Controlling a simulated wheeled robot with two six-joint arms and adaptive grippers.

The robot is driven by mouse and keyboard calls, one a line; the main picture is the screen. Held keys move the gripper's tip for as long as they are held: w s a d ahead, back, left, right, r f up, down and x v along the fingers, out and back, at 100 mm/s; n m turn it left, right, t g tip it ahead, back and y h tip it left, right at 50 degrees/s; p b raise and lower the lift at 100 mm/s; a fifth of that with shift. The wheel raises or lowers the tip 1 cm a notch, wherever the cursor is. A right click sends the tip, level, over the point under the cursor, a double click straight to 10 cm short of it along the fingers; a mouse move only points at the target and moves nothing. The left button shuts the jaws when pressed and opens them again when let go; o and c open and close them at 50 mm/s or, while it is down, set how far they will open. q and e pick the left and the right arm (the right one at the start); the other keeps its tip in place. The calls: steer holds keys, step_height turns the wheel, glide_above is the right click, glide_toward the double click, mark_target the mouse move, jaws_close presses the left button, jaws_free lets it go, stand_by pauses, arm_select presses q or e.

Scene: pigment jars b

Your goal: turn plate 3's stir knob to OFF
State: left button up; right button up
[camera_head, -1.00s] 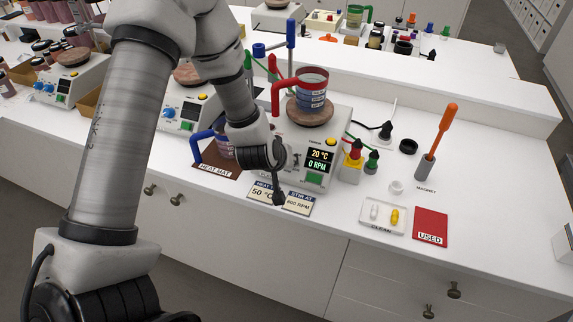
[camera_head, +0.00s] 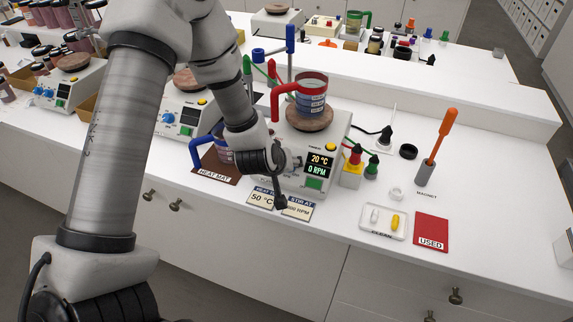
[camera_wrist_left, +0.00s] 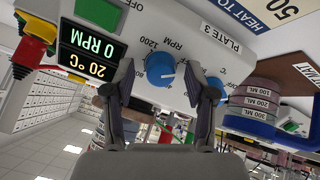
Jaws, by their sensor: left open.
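Plate 3 (camera_head: 325,140) is a white hotplate with a red-handled beaker (camera_head: 311,95) on its round top. Its display (camera_head: 319,164) reads 20 °C and 0 RPM. In the left wrist view its blue stir knob (camera_wrist_left: 158,69), with RPM and 1200 printed beside it, has a white pointer mark facing right. A second blue knob (camera_wrist_left: 216,88) is partly hidden by a finger. My left gripper (camera_wrist_left: 171,76) is open, one finger on each side of the stir knob, with visible gaps. In the head view the gripper (camera_head: 282,178) covers much of the front panel. My right gripper is out of view.
Cards (camera_head: 298,208) lie before plate 3. A blue-handled beaker (camera_head: 208,150) on the heat mat (camera_head: 216,172) stands left, close to my gripper. Red and green bottles (camera_head: 354,163) stand right. The clean tray (camera_head: 384,222) and red used mat (camera_head: 431,231) lie farther right.

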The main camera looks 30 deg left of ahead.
arm_select(q)
steer(key=v, duration=0.7)
steer(key=shift+s, duration=0.2)
steer(key=shift+w+r, duration=0.1)
